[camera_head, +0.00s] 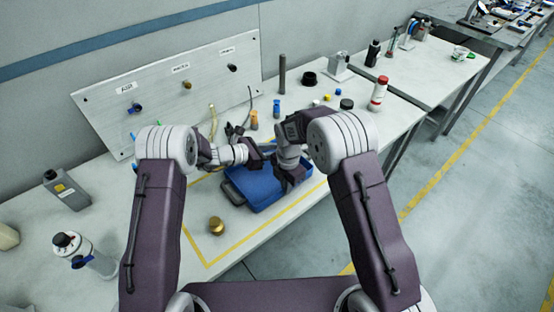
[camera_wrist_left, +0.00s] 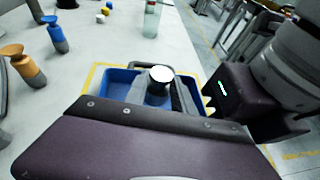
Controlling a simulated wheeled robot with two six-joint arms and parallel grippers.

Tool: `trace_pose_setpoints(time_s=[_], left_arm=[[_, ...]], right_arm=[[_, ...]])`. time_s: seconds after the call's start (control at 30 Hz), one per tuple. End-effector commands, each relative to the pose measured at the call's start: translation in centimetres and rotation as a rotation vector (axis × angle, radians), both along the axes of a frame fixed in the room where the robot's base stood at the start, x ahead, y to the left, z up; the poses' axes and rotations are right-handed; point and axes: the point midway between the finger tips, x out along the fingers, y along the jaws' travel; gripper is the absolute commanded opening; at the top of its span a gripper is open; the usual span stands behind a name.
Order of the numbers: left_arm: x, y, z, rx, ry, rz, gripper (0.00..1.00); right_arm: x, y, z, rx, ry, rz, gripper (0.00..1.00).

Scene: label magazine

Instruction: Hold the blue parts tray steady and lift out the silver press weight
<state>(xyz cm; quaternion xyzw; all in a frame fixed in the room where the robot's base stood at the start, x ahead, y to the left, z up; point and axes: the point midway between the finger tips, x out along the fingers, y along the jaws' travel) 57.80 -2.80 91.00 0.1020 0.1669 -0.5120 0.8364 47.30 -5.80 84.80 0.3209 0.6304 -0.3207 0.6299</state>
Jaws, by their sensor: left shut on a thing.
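The blue parts tray (camera_head: 258,188) lies on the white table inside a yellow taped outline. The left wrist view shows its blue interior (camera_wrist_left: 117,88) and a dark handle at its far side. The silver press weight (camera_wrist_left: 160,79), a short cylinder with a bright top, stands upright in the tray's middle. In the head view my arms hide it. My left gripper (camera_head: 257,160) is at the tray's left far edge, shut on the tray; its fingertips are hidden. My right gripper (camera_head: 291,176) is over the tray's right side, beside the weight; its jaw opening is unclear.
A red-capped bottle (camera_head: 378,93) is at the right. A labelled panel (camera_head: 180,85) leans at the back. The table's front edge is close to the tray.

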Motion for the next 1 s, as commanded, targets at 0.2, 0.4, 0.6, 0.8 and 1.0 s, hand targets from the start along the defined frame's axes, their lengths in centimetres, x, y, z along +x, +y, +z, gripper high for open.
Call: trace_pose_setpoints(time_s=[0.2, 0.4, 0.6, 0.8, 1.0], left_arm=[[0.0, 0.0, 4.2, -0.001, -0.004, -0.001, 0.00], [0.0, 0.0, 4.9, -0.002, -0.001, -0.001, 0.00], [0.0, 0.0, 4.8, -0.002, -0.001, -0.001, 0.00], [0.0, 0.0, 4.8, -0.002, -0.001, -0.001, 0.00], [0.0, 0.0, 4.8, -0.003, -0.001, -0.001, 0.00]], right_arm=[[0.0, 0.0, 0.0, 0.000, 0.000, 0.000, 0.00], [0.0, 0.0, 0.0, 0.000, 0.000, 0.000, 0.00], [0.0, 0.0, 0.0, 0.000, 0.000, 0.000, 0.23], [0.0, 0.0, 0.0, 0.000, 0.000, 0.000, 0.29], [0.0, 0.0, 0.6, 0.001, -0.001, 0.000, 0.29]])
